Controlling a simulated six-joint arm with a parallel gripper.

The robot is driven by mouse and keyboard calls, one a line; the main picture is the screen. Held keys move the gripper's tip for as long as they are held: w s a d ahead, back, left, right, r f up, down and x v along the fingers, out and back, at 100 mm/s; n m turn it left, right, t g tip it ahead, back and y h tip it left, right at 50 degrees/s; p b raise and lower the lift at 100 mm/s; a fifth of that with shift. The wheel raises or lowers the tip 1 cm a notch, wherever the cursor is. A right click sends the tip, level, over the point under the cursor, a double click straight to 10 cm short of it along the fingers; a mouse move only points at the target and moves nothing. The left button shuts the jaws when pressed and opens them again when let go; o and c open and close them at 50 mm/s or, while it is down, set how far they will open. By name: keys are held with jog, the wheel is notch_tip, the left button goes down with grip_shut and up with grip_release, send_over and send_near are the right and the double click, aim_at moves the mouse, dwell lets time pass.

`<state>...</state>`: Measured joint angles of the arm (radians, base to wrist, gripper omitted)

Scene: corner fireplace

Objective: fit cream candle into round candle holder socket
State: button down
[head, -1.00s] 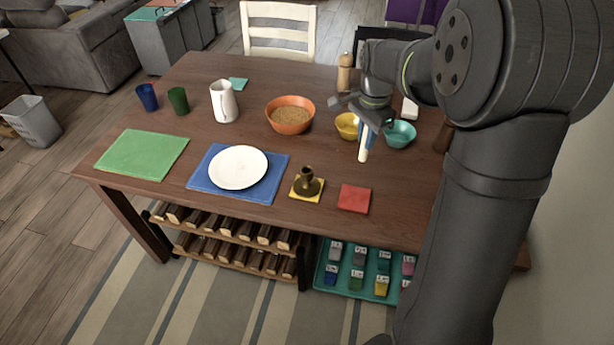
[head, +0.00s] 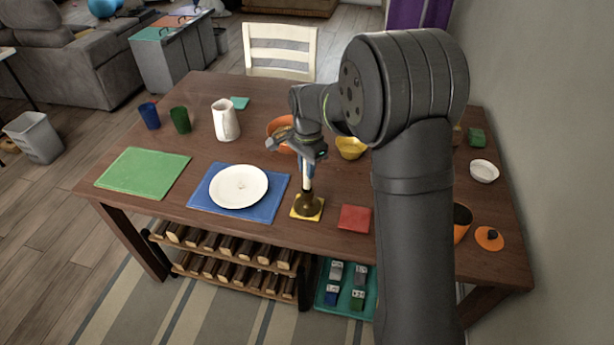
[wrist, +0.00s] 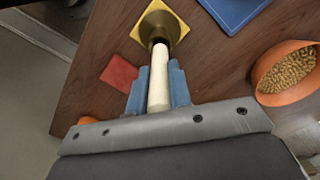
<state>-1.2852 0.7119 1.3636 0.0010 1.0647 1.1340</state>
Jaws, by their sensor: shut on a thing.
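The cream candle (wrist: 158,82) is held between the blue fingers of my gripper (wrist: 158,88) in the wrist view. In the head view the candle (head: 307,184) hangs roughly upright below my gripper (head: 307,168), directly over the round candle holder. The dark brass candle holder (head: 308,204) stands on a yellow coaster (head: 298,213). In the wrist view the holder (wrist: 160,32) lies just beyond the candle's far end. The candle's lower end overlaps the holder's top, and I cannot tell whether it is inside the socket.
A red coaster (head: 355,218) lies right of the holder. A white plate (head: 238,187) on a blue mat (head: 206,192) lies to the left. The orange bowl (head: 275,127) and yellow bowl (head: 351,149) stand behind.

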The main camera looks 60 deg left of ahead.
aim_at(307, 187)
jog(key=shift+f, duration=1.85)
jog(key=shift+f, duration=0.1)
jog(key=c, duration=1.3)
grip_release()
notch_tip(307, 187, up, 12)
jog(key=shift+r, duration=0.1)
